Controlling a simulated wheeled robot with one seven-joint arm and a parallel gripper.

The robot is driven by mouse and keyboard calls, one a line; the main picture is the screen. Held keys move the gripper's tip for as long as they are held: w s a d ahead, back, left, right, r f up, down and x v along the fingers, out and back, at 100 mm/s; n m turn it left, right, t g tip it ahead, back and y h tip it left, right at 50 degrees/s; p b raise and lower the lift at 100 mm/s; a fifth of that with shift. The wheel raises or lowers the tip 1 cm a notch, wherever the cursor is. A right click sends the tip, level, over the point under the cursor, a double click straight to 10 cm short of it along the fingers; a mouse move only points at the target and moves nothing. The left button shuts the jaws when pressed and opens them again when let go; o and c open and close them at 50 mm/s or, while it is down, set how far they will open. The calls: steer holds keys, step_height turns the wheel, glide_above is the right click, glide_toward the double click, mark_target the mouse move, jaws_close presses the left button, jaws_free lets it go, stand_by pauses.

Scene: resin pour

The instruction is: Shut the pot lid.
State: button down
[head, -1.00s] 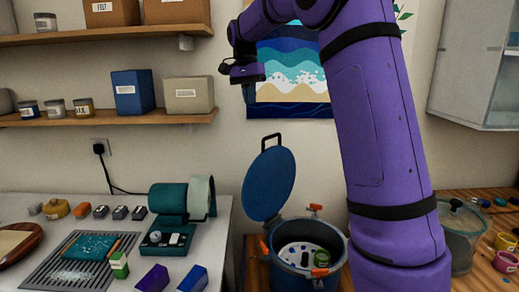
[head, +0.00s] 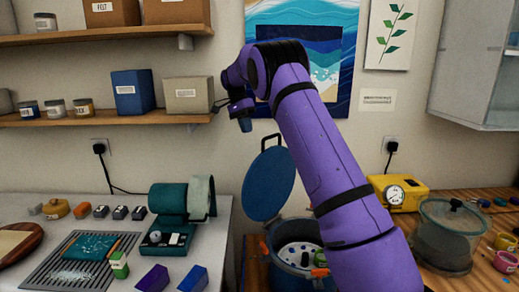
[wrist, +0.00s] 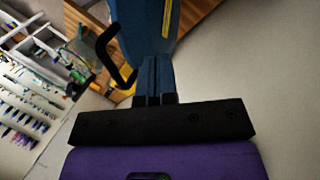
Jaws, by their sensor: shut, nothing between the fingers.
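The pot (head: 277,273) stands low at the middle bottom of the head view. Its round blue lid (head: 268,186) is open, tilted up steeply at the pot's back left side, with a dark handle (head: 270,138) at its top edge. My gripper (head: 245,125) is shut and empty, a little above and left of the handle in the picture. In the wrist view my shut fingers (wrist: 153,80) point toward the blue lid (wrist: 143,22), and the handle (wrist: 108,48) is left of them. I cannot tell whether they touch the lid. My arm covers the pot's right side.
A left worktop holds a teal device (head: 168,215) and small blocks. Shelves with boxes (head: 133,91) are on the wall at left. A yellow gauge unit (head: 398,192) and a clear lidded chamber (head: 446,235) stand at right. Inside the pot is a perforated plate (head: 297,254).

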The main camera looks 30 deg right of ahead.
steer(key=s+d+f, duration=0.1)
steer(key=s+f, duration=0.5)
steer(key=shift+s+d+f, duration=0.25)
steer(key=shift+d+f, duration=0.05)
steer(key=shift+s, duration=0.1)
